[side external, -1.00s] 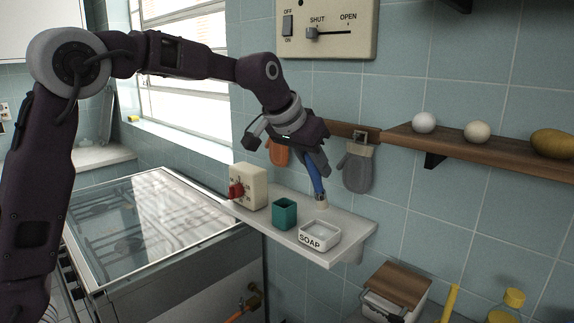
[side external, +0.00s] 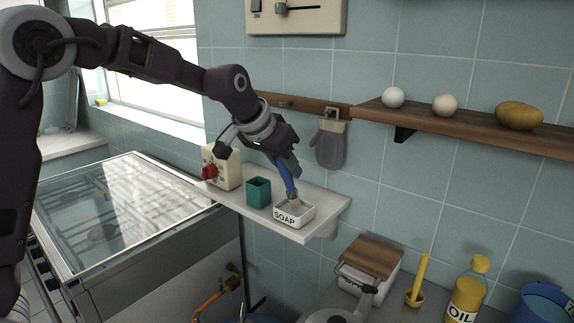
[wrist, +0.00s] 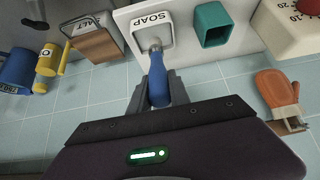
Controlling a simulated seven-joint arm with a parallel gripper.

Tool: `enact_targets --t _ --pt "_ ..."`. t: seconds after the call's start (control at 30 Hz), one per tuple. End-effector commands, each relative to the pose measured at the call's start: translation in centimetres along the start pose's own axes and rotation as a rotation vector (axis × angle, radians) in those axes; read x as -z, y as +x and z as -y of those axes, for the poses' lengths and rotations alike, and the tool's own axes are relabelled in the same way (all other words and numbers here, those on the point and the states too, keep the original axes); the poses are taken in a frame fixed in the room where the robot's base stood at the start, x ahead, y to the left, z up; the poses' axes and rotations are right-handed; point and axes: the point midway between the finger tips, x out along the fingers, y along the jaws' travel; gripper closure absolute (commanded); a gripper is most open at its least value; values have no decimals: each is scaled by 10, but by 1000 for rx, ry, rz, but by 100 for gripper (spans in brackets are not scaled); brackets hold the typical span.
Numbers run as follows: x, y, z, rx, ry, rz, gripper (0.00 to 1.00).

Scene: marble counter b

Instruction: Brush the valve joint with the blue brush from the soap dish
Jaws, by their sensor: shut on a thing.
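My gripper (side external: 284,160) is shut on the blue brush (side external: 287,180), which points downward. In the wrist view the blue handle (wrist: 158,88) sits between the two fingers. The brush's tip end is at the white soap dish (side external: 305,213), inside its rim as seen from the side; the bristles are mostly hidden. The soap dish (wrist: 136,38) also shows at the top of the wrist view. The brass valve joint (side external: 233,282) with its orange pipe (side external: 209,296) is low on the wall below the shelf, well apart from the brush.
On the shelf (side external: 325,216) a teal cup (side external: 258,192) and a cream timer box (side external: 222,168) with a red knob stand left of the dish. A grey mitt (side external: 331,145) hangs behind. A wooden-lidded salt box (side external: 370,262) and an oil bottle (side external: 466,298) are lower right.

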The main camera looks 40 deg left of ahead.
Motion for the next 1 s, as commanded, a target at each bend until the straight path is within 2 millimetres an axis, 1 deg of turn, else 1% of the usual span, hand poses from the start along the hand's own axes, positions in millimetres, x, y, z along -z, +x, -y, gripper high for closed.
enact_targets --t 1.0 --pt "-6 8 0 0 0 0 100"
